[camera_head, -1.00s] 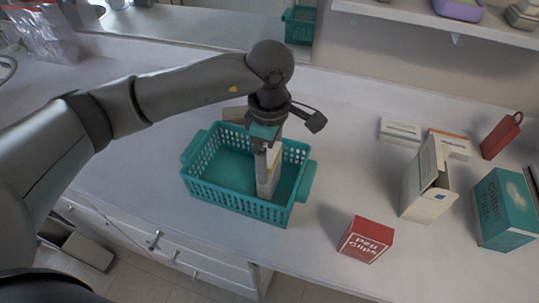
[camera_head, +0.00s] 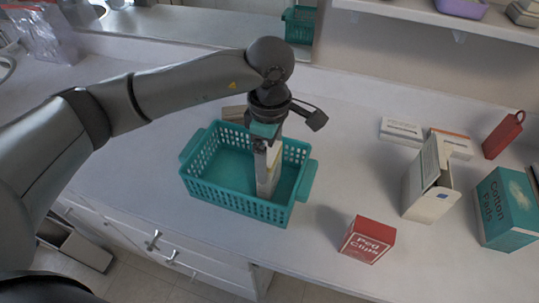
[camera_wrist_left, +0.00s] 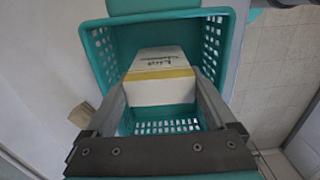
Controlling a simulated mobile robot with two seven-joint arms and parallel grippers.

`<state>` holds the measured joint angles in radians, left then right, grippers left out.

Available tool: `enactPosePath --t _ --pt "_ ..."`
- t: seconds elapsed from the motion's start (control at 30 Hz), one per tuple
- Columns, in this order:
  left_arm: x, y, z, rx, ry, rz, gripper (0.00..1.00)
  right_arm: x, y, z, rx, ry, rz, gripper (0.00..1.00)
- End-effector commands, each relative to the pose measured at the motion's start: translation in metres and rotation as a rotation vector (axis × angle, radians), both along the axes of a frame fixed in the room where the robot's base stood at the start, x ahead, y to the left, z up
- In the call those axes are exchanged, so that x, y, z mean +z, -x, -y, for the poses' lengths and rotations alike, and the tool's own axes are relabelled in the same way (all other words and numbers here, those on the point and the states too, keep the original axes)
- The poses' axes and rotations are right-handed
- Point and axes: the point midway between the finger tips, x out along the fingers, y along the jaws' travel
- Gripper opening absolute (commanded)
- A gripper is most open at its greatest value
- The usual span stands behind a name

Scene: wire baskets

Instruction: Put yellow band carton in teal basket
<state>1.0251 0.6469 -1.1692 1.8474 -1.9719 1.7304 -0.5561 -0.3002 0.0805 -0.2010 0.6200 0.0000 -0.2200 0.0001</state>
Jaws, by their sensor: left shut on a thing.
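The yellow band carton (camera_wrist_left: 160,78) is a white box with a yellow stripe, seen between my left gripper's fingers in the left wrist view. In the head view the carton (camera_head: 272,168) is upright, inside the outline of the teal basket (camera_head: 232,201), in its right half. The basket's rim and wall also show in the left wrist view (camera_wrist_left: 100,55). My left gripper (camera_head: 265,160) points down into the basket and is shut on the carton. Whether the carton's bottom touches the basket floor is hidden. My right gripper is not in view.
A red peg clips box (camera_head: 367,240) stands right of the basket near the counter's front edge. A brown item (camera_head: 234,113) lies behind the basket.

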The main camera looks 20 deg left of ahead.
Motion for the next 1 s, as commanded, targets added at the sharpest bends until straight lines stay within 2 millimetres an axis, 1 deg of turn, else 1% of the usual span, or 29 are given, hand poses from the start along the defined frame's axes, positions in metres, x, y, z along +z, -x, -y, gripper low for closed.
enactPosePath --t 0.37,1.0 --pt "0.0004 -0.0004 0.0 0.0 0.001 0.001 0.25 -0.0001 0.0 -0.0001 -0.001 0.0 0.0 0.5" --pt "-0.0072 -0.0004 0.0 0.0 0.001 0.001 0.25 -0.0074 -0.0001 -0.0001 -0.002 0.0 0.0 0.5"
